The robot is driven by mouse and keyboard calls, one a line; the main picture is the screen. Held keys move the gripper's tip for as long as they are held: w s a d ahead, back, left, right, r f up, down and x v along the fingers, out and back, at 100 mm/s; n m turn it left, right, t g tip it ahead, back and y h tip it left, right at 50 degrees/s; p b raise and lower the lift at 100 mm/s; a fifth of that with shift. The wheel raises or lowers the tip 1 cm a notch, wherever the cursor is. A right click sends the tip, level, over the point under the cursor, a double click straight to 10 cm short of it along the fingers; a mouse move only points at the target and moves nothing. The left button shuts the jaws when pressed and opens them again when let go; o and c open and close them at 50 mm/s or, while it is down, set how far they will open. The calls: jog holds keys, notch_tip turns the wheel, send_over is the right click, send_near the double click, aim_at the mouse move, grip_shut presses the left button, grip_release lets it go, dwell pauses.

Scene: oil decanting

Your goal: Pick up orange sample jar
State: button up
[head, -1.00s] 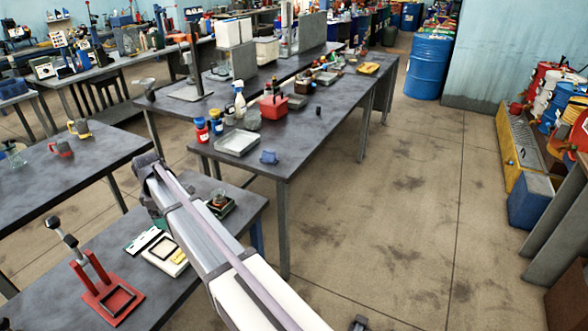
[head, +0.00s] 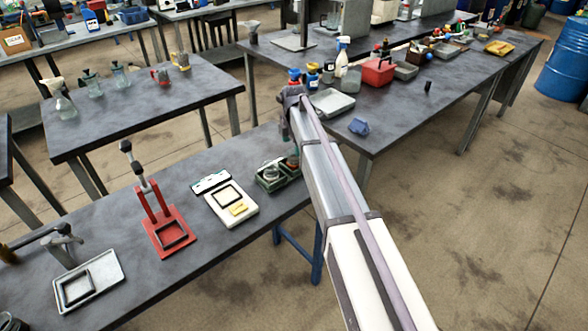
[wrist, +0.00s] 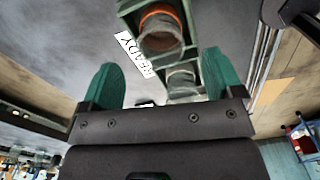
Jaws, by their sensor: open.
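In the wrist view my gripper (wrist: 160,62) shows two teal fingers, spread apart with nothing held. A glass jar with an orange band, the orange sample jar (wrist: 162,34), stands in a green holder (wrist: 128,28), ahead of and between the fingertips. A second clear jar (wrist: 181,82) is nearer, between the fingers, close to the right one. In the head view the green holder (head: 270,184) sits on the near bench beside my arm. A small orange-red part of a jar (head: 293,161) shows there, partly covered by my arm.
A white "READY" label (wrist: 134,56) lies beside the holder. On the near bench, left of the holder, are a white scale (head: 231,207) and a red stand (head: 168,237).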

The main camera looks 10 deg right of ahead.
aim_at(294, 160)
jog(key=shift+d+f, duration=0.15)
jog(key=shift+f, duration=0.35)
notch_tip(294, 160, down, 5)
jog(key=b, duration=0.5)
jog(key=shift+d+f, duration=0.1)
jog(key=shift+f, duration=0.1)
jog(key=shift+r, duration=0.25)
jog(key=c, duration=1.1)
